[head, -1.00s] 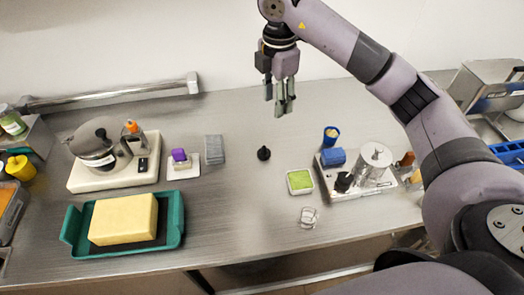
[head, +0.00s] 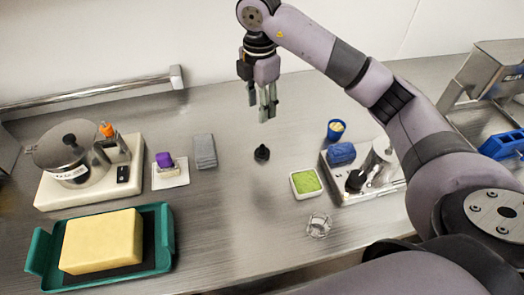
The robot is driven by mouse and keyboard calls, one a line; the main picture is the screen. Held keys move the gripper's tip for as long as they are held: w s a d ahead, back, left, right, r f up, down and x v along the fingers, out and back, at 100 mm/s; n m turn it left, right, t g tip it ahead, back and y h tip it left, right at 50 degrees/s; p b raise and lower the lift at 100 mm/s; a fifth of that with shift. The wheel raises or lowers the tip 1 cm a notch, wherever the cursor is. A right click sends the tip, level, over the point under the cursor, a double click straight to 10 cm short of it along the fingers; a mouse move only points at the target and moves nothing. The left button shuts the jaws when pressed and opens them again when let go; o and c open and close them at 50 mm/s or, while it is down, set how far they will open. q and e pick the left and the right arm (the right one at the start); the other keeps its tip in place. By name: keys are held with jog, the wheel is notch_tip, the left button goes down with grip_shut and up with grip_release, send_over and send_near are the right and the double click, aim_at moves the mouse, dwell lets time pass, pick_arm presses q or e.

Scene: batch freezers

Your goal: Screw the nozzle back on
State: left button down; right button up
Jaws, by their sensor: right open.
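A small black cone-shaped piece (head: 262,153), which looks like the nozzle, stands alone on the steel counter near the middle. My right gripper (head: 266,113) is open and empty. It points down and shows just above the black piece in the picture, apart from it; its exact height is hard to tell. A light tray (head: 378,194) at the right holds a clear and metal cylinder (head: 380,160), a blue rolled cloth (head: 341,153) and another dark knob-like part (head: 355,181). My left gripper is not in view.
A green-topped dish (head: 306,182), a clear ring-like item (head: 319,226) and a blue cup (head: 335,130) stand near the black piece. A grey block (head: 204,151), a purple-topped item (head: 165,161), a pot (head: 75,155) and a green tray (head: 162,250) with a yellow block are at left.

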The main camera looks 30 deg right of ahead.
jog(key=p, duration=0.3)
send_over(262, 145)
jog(key=f, duration=0.9)
jog(key=shift+w+a+f, duration=0.15)
jog(key=shift+w+f, duration=0.1)
jog(key=shift+f, duration=0.5)
jog(key=shift+s+f+p, duration=0.1)
jog(key=shift+f+p, duration=0.15)
jog(key=shift+p, duration=0.05)
jog(key=f, duration=0.1)
jog(key=f+p, duration=0.2)
jog(key=shift+s+f, duration=0.25)
jog(key=shift+f, duration=0.65)
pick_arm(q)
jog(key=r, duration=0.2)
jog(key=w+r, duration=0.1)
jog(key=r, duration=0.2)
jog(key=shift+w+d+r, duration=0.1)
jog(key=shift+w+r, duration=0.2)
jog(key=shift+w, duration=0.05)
pick_arm(e)
jog(key=shift+c, duration=0.2)
jog(key=c, duration=0.4)
